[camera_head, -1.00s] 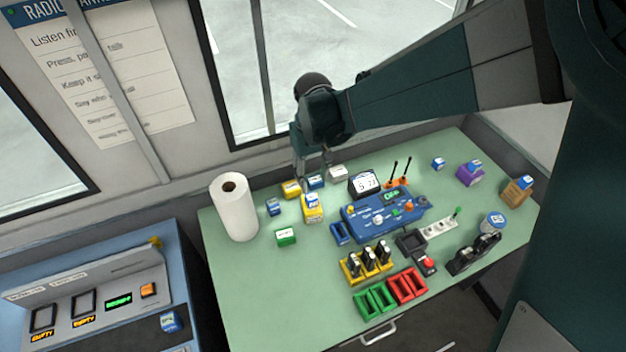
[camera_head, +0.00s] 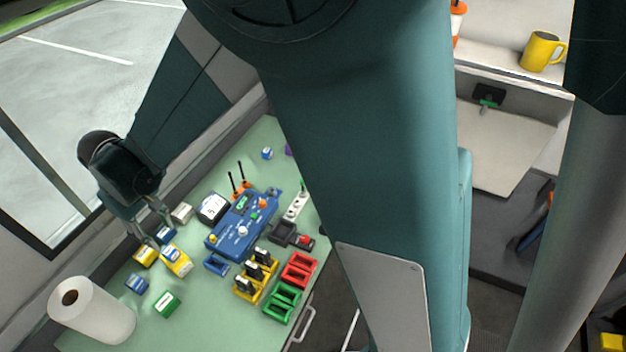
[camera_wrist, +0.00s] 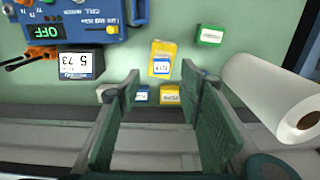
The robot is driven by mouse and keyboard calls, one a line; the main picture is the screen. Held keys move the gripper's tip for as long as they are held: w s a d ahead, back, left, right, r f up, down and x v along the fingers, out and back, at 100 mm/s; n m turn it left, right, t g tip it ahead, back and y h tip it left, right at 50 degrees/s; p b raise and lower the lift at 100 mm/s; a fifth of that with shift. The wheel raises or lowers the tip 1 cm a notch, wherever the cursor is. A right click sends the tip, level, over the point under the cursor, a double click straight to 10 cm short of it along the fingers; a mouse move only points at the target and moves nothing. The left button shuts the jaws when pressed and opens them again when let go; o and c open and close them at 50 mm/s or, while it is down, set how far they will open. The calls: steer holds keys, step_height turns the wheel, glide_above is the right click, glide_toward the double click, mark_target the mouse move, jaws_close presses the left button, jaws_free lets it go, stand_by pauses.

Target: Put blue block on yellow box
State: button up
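The yellow box (camera_head: 184,268) stands on the green table, with a blue block (camera_head: 171,253) on its top. In the wrist view the yellow box (camera_wrist: 161,46) and that blue block (camera_wrist: 162,69) show just beyond the fingertips. My gripper (camera_head: 148,240) is above the back of the table, behind the yellow box. In the wrist view my gripper (camera_wrist: 162,80) is open, with nothing between its fingers. Another blue block (camera_head: 165,233) lies behind the box, beside a yellow block (camera_head: 144,254).
The window wall runs close behind. My arm hides the table's right end.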

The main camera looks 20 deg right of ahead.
steer(key=d+r+m+t, duration=0.1)
steer(key=d+r, duration=0.4)
steer(key=d, duration=0.3)
steer(key=s+d+r+m+t+y, duration=0.15)
steer(key=d+r, duration=0.25)
steer(key=d, duration=0.5)
steer(key=d+r+m+t, duration=0.1)
steer(key=d+r+m, duration=0.1)
steer(key=d+r, duration=0.45)
steer(key=s+d+m+t, duration=0.1)
steer(key=s+d, duration=0.3)
steer(key=d, duration=0.3)
steer(key=s+d+r+m+t+h, duration=0.1)
steer(key=s+d+m, duration=0.1)
steer(key=s+d, duration=0.2)
steer(key=s+d+m+t, duration=0.1)
steer(key=s+d, duration=0.3)
steer(key=d, duration=0.7)
steer(key=shift+r+t, duration=0.35)
